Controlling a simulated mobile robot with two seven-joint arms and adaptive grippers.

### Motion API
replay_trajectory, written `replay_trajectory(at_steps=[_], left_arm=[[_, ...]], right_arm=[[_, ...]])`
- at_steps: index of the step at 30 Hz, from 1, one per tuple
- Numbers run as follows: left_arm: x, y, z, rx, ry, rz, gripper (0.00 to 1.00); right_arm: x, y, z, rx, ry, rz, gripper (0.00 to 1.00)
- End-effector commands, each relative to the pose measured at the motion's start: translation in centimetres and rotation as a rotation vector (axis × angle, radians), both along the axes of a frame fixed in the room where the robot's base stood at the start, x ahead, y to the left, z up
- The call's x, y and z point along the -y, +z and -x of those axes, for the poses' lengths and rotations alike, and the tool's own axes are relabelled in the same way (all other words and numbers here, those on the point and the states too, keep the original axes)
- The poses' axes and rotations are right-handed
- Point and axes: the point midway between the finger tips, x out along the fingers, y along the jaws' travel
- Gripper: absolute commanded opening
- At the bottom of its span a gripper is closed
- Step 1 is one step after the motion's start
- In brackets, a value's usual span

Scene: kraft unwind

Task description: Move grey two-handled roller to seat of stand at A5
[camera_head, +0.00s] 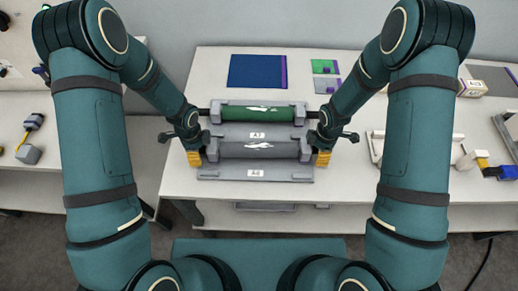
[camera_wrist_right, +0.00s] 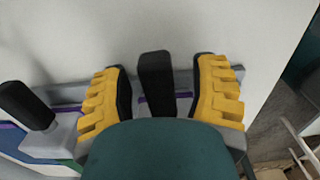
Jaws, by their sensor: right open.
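The grey roller (camera_head: 258,150) lies crosswise on the table, between two white labels that are too small to read surely. My left gripper (camera_head: 195,157), with yellow fingers, is at its left end; whether it is shut cannot be made out. My right gripper (camera_head: 322,158) is at its right end. In the right wrist view, my right gripper (camera_wrist_right: 160,95) is open, its yellow fingers on either side of a black handle (camera_wrist_right: 155,78), with gaps on both sides. A grey stand base (camera_head: 215,174) shows in front of the roller. I cannot tell which seat is A5.
A green roller (camera_head: 258,114) sits in the grey stand just behind. A dark blue mat (camera_head: 257,71) and small green and grey mats (camera_head: 325,66) lie farther back. The table (camera_head: 405,100) has other items at the right. A side table (camera_head: 80,165) stands at the left.

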Motion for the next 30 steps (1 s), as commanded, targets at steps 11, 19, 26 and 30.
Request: replay_trajectory(at_steps=[11, 19, 26, 30], left_arm=[[-0.01, 0.01, -0.01, 0.000, 0.000, 0.000, 0.16], [-0.01, 0.02, -0.01, 0.000, 0.000, 0.000, 0.00], [0.01, 0.23, -0.07, 0.002, 0.000, 0.000, 0.00], [0.01, 0.74, -0.06, 0.002, 0.000, 0.000, 0.00]], right_arm=[[0.01, -0.01, 0.01, 0.000, 0.000, 0.000, 0.16], [0.00, 0.00, 0.02, -0.001, 0.000, 0.000, 0.00], [-0.01, 0.22, -0.03, 0.001, 0.000, 0.000, 0.00], [-0.02, 0.74, -0.04, 0.001, 0.000, 0.000, 0.00]])
